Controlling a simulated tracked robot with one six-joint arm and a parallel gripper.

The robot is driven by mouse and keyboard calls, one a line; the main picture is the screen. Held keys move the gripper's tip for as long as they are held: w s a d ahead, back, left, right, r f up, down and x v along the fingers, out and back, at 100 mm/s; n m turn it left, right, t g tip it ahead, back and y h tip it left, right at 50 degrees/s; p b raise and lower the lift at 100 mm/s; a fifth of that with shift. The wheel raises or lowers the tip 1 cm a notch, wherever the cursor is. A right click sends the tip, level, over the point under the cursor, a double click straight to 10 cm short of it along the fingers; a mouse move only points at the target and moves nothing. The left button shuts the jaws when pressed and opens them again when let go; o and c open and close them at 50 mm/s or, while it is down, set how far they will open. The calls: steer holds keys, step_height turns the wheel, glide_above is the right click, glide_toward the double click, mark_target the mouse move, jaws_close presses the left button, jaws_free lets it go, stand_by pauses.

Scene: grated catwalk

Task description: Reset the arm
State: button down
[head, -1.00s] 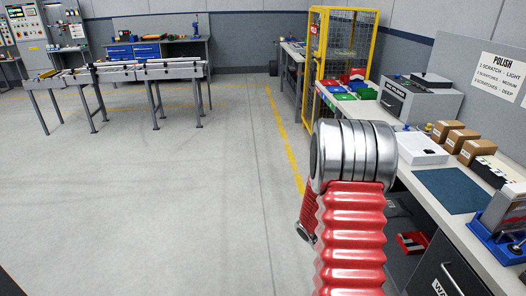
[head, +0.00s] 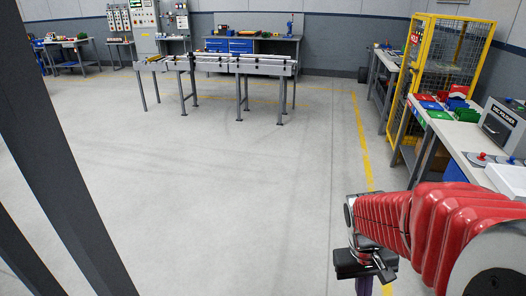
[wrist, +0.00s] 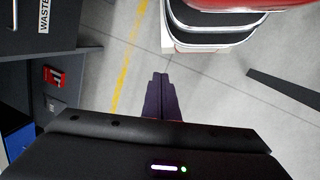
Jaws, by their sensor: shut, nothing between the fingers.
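My red ribbed arm (head: 430,225) reaches in from the right edge of the head view, towards the left. My gripper (head: 365,285) hangs below the arm's end, over the open floor, cut by the lower edge of the picture. In the wrist view my gripper (wrist: 161,78) shows its dark purple fingers pressed together with nothing between them. It touches no object that I can see.
A bench (head: 471,137) with coloured bins and a yellow cage (head: 447,60) stand at the right. A roller conveyor (head: 238,65) stands at the back. Dark posts (head: 70,215) cross the left side. The middle floor (head: 250,190) is clear. A red item (wrist: 56,78) lies under the bench.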

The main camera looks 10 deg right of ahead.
steer(key=a+r+n+t+y, duration=0.1)
steer(key=a+r+t, duration=0.6)
steer(key=a+r, duration=0.7)
steer(key=shift+s+a+r+n+y, duration=0.15)
steer(key=shift+s+r+n+y, duration=0.2)
steer(key=shift+n, duration=0.25)
stand_by(0.5)
